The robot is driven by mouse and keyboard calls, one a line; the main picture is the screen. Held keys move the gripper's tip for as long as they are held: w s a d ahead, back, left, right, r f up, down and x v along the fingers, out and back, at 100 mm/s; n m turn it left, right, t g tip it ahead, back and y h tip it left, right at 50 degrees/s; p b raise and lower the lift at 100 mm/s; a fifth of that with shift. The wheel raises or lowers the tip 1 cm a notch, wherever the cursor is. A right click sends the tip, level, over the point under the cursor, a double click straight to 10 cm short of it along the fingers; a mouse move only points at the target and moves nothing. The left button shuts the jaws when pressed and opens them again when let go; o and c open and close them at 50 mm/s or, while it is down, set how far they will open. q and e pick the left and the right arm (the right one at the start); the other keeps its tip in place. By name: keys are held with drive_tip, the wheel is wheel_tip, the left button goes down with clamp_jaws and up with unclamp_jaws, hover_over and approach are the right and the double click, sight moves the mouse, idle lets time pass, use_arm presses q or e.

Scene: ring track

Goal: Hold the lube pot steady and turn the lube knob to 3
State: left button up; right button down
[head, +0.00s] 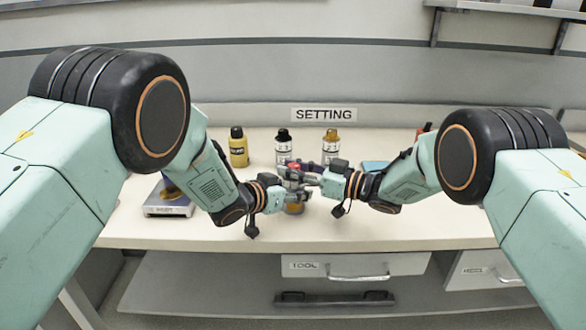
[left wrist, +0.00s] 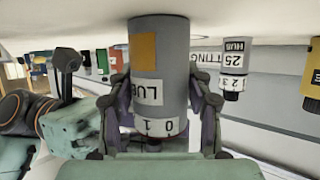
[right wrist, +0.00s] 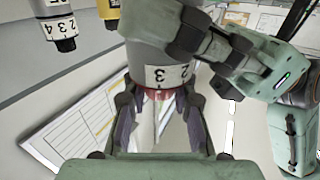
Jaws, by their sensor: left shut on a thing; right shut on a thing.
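The lube pot (head: 295,209) stands upright on the worktop between my two arms, mostly hidden in the head view. In the left wrist view it is a grey cylinder (left wrist: 158,57) with an orange patch, a "LUB" label and a band reading 0 and 1. My left gripper (head: 289,201) is shut on its body. My right gripper (head: 298,177) is shut on the reddish knob (right wrist: 158,95) at its top. The right wrist view shows 2 and 3 on the band beside the knob; I cannot make out a pointer mark.
A yellow bottle (head: 238,148), a dark-capped bottle (head: 283,150) and an orange-capped bottle (head: 330,150) stand behind. A small scale-like device (head: 168,202) sits left. A blue item (head: 374,166) lies behind my right arm. The front right worktop (head: 430,225) is clear.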

drive_tip(key=c, duration=1.1)
unclamp_jaws()
drive_tip(key=shift+o, duration=0.2)
drive_tip(key=v, duration=1.2)
drive_tip(key=shift+s, duration=0.1)
